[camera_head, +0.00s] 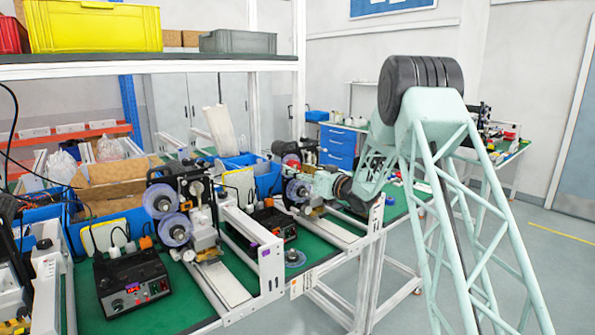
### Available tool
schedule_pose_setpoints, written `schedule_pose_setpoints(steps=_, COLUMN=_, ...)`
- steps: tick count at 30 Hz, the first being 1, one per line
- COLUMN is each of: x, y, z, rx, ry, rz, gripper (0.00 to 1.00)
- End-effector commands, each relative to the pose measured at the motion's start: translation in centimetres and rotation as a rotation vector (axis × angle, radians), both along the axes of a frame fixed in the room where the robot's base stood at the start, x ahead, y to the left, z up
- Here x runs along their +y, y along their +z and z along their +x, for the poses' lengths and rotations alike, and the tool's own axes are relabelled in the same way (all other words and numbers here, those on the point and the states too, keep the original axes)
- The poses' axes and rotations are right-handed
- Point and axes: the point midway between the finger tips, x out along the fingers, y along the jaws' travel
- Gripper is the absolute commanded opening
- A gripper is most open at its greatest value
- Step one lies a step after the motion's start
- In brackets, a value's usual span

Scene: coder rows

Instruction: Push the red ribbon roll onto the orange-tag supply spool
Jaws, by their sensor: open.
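My gripper (312,194) is at the end of my pale green arm, beside the spools of the farther coder (291,160). It is small and partly hidden by my wrist, so its fingers are hard to make out. The nearer coder (192,190) carries two similar spools, an upper one (160,200) and a lower one (174,229).
A black control box (133,283) stands on the green bench at front left. White rails (222,285) run beside the coders. A clear disc (294,257) lies on the green surface between them. Blue bins and cardboard stand behind. Crates sit on the shelf above.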

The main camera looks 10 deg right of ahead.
Motion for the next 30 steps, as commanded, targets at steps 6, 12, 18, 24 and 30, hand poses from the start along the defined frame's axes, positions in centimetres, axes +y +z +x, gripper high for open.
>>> schedule_pose_setpoints(steps=6, x=-0.3, y=0.0, z=-0.3, rx=0.000, ry=-0.001, rz=0.000, gripper=0.49)
schedule_pose_setpoints(steps=12, x=-1.0, y=0.1, z=-1.6, rx=0.000, ry=-0.001, rz=0.000, gripper=0.49)
schedule_pose_setpoints(steps=18, x=-2.3, y=0.0, z=-3.7, rx=0.002, ry=-0.002, rz=0.000, gripper=0.49)
schedule_pose_setpoints(steps=24, x=-3.7, y=0.0, z=-6.3, rx=0.001, ry=-0.001, rz=0.000, gripper=0.49)
schedule_pose_setpoints(steps=30, x=-5.0, y=0.1, z=-8.6, rx=0.000, ry=-0.002, rz=0.000, gripper=0.49)
